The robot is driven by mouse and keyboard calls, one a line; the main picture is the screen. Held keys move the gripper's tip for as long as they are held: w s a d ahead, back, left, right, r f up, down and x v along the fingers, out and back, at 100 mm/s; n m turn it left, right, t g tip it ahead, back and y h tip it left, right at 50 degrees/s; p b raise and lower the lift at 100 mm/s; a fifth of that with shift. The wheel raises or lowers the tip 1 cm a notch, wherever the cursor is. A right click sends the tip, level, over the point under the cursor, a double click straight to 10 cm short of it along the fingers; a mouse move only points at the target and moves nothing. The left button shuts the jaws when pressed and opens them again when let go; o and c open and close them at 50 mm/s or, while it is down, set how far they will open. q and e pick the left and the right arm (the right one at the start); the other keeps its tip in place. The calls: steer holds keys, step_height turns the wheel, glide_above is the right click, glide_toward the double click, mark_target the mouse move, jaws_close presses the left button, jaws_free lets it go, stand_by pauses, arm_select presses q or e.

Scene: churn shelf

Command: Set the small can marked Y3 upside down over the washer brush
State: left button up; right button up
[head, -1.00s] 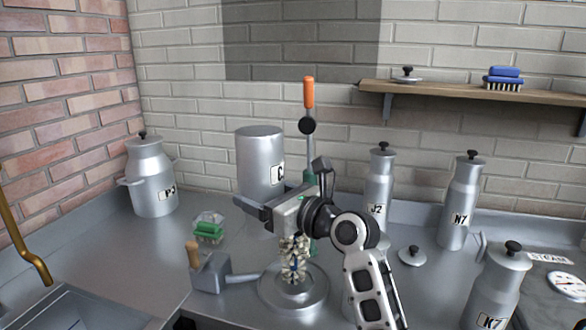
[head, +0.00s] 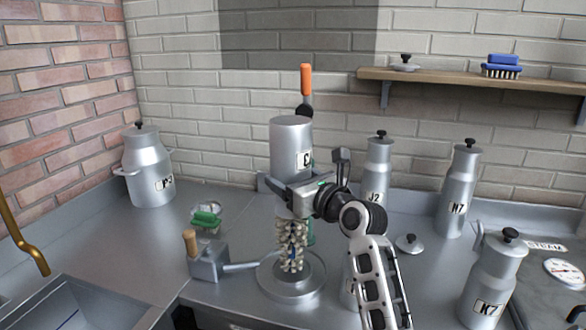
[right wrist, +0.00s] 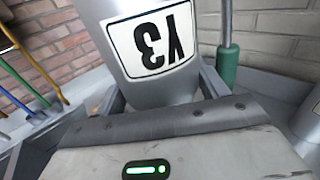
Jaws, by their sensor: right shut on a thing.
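The small can (head: 291,145) is a silver cylinder, bottom up. Its Y3 label (right wrist: 153,42) reads upside down in the right wrist view; in the head view the marking is partly hidden. My right gripper (head: 288,190) is shut around the can's lower part. The washer brush (head: 292,248) is a pale bristly column standing on a round metal base (head: 312,284). The can is above the brush, roughly lined up with it in the head view. The gripper hides part of the can's lower end, so I cannot tell whether the brush top is inside it. My left gripper is out of view.
Silver cans J2 (head: 377,165), N7 (head: 459,190) and K7 (head: 494,280) stand to the right, with a loose lid (head: 408,244). An orange-handled tool (head: 306,80) rises close behind the held can. A wooden-handled metal block (head: 208,262) and green brush (head: 206,219) lie left.

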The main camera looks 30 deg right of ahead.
steer(key=b, duration=0.2)
glide_above(294, 246)
steer(key=f, duration=0.5)
steer(key=shift+w+f, duration=0.2)
steer(key=shift+w, duration=0.1)
step_height(294, 246, down, 7)
steer(key=b, duration=0.3)
steer(key=shift+r, duration=0.2)
step_height(294, 246, down, 3)
steer(key=shift+f+b, duration=0.15)
steer(key=shift+b, duration=1.05)
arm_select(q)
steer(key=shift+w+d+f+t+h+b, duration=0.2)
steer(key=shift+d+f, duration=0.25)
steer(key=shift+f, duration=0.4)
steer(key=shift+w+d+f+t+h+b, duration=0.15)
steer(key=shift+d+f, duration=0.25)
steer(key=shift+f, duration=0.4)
arm_select(e)
steer(key=shift+f, duration=0.75)
steer(key=shift+f, duration=0.25)
steer(key=o, duration=1.2)
steer(key=shift+c, duration=0.2)
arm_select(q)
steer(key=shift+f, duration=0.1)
arm_select(e)
steer(key=shift+f, duration=0.1)
